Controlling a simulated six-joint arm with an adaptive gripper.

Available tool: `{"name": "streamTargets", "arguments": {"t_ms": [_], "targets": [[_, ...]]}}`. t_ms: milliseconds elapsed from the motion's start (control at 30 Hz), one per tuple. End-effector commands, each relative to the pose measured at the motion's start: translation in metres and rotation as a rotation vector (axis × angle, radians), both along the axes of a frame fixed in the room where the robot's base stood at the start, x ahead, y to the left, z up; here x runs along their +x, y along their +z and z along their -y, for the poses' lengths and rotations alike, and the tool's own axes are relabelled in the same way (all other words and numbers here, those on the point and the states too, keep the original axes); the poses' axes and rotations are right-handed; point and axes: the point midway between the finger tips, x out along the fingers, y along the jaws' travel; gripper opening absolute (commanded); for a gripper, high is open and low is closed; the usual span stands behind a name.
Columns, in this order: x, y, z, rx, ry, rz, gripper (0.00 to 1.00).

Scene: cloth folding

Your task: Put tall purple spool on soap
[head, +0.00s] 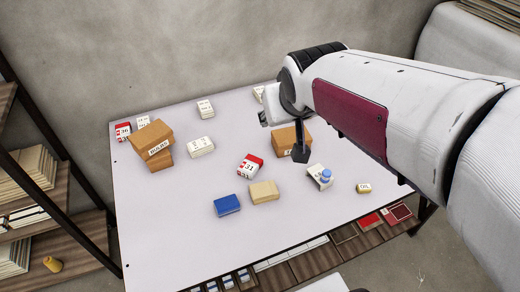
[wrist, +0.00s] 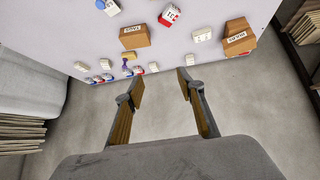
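A small purple upright piece (wrist: 126,65), likely the tall purple spool, stands near the table's wall-side edge in the wrist view. It touches or overlaps a small yellow block (wrist: 128,56); I cannot tell which. The spool is hidden behind my arm in the head view. I cannot tell for sure which block is the soap: a tan block (head: 264,191) lies near the table's middle, and a small cream block (head: 363,188) lies at the right. My gripper (wrist: 160,86) is open and empty, above and apart from the objects.
Brown boxes (head: 152,140) stand at the left, another (head: 287,139) under my arm. A red calendar block (head: 250,166), a blue block (head: 227,205), and a white block with a blue spool (head: 326,176) lie nearby. The front left of the table (head: 165,235) is clear.

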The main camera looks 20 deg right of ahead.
Motion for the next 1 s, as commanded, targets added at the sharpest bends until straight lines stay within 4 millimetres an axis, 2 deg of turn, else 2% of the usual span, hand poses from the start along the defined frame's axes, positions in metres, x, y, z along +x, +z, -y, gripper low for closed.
{"name": "streamTargets", "arguments": {"t_ms": [300, 600, 800, 1000], "targets": [[-0.078, -0.004, -0.040, 0.043, 0.054, -0.078, 0.38], [-0.146, -0.018, -0.068, 0.083, 0.111, -0.155, 0.38], [-0.168, -0.024, -0.075, 0.094, 0.131, -0.182, 0.38], [-0.171, -0.025, -0.076, 0.097, 0.135, -0.187, 0.38]]}}
